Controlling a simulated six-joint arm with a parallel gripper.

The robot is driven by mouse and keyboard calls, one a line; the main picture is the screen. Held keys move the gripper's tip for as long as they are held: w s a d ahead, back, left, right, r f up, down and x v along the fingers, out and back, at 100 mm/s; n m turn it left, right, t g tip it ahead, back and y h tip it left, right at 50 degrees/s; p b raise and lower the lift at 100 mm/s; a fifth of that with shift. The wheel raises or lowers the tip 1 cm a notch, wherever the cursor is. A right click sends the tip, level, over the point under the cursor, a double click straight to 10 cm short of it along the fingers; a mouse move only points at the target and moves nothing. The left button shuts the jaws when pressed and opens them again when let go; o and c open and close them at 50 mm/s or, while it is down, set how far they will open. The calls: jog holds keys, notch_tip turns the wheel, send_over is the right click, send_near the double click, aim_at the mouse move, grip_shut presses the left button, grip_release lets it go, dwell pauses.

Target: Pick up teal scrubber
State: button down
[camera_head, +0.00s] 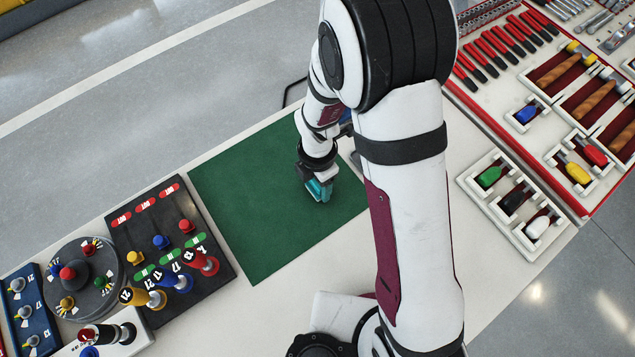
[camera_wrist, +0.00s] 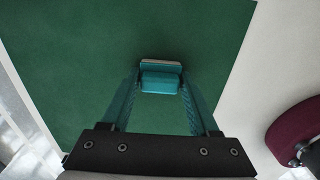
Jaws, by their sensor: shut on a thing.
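The teal scrubber (camera_wrist: 160,82) has a teal block body with a pale strip along its far edge. In the wrist view it sits between the tips of my gripper (camera_wrist: 160,92), whose two teal fingers are shut on it from both sides. In the head view my gripper (camera_head: 320,190) points down over the right part of the green mat (camera_head: 245,205). The scrubber is hard to tell from the teal fingers there. I cannot tell whether it touches the mat or is just above it.
A dark panel (camera_head: 125,235) with coloured knobs and pegs stands left of the mat, beside a round dial (camera_head: 85,285). A white tray (camera_head: 480,205) with coloured-handled tools lies at right, near a red-edged tool board (camera_head: 475,120). The mat around my gripper is clear.

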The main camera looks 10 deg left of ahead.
jog(key=shift+r, duration=0.4)
jog(key=r, duration=0.2)
jog(key=d+r, duration=0.1)
jog(key=r, duration=0.1)
jog(key=d+r, duration=0.6)
jog(key=d, duration=0.5)
jog(key=w+d+r+m, duration=0.2)
jog(key=r+m, duration=0.6)
jog(key=m, duration=0.5)
jog(key=w+d+r+m, duration=0.1)
jog(key=w+r+m, duration=0.2)
jog(key=r+m, duration=0.6)
jog(key=m, duration=0.5)
jog(key=shift+w+d+r, duration=0.15)
jog(key=shift+w+d, duration=0.2)
jog(key=shift+w, duration=0.05)
